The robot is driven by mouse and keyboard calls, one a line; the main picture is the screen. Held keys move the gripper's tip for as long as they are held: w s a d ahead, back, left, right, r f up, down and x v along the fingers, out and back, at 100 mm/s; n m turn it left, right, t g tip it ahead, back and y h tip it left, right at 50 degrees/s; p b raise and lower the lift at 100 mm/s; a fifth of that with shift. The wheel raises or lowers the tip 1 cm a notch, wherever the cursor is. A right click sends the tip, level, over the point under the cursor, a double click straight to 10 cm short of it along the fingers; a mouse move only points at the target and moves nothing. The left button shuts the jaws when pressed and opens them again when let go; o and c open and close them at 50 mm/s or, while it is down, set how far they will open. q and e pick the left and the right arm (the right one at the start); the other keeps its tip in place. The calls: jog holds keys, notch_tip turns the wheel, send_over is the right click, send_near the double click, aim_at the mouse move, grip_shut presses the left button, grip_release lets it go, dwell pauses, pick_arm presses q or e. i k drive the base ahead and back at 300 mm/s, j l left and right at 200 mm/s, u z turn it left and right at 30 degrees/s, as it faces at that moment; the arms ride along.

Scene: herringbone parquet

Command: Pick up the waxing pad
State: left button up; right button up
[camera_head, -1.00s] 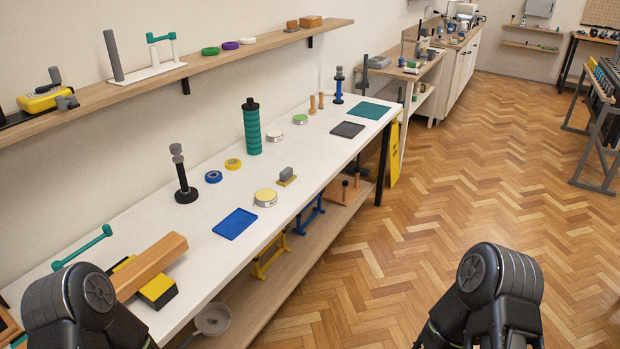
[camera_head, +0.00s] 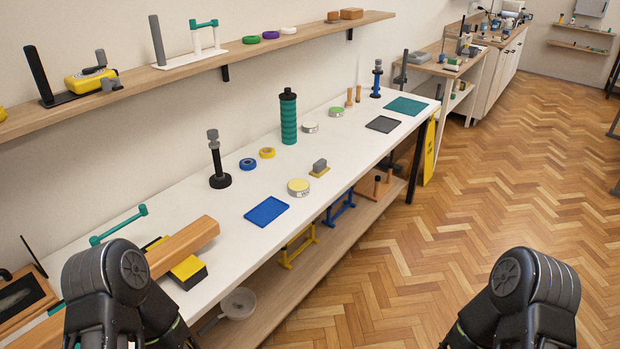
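No single thing is clearly marked as the waxing pad. A small yellow pad with a grey grip (camera_head: 319,168) lies on the white bench, right of a round tin with a pale yellow top (camera_head: 298,187). A larger yellow and black block (camera_head: 189,270) lies at the near left of the bench, partly hidden under a wooden beam (camera_head: 184,246). Only black links of my two arms show at the lower left and lower right; both grippers are out of view.
The white bench (camera_head: 232,222) also holds a blue tray (camera_head: 266,211), a black post (camera_head: 219,180), tape rolls and a teal ribbed bottle (camera_head: 288,120). A wall shelf (camera_head: 228,57) runs above the bench. The parquet floor (camera_head: 480,185) to the right is open.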

aim_at(320, 168)
jog(key=u, duration=0.3)
jog(key=i+l+u, duration=0.15)
jog(key=u, duration=0.25)
jog(key=i+l+u, duration=0.1)
jog(key=l+u, duration=0.3)
jog(key=i+l+u, duration=0.1)
jog(key=u, duration=0.3)
jog(key=i+l+u, duration=0.2)
jog(key=l, duration=1)
jog(key=l+u, duration=0.15)
jog(key=l, duration=1)
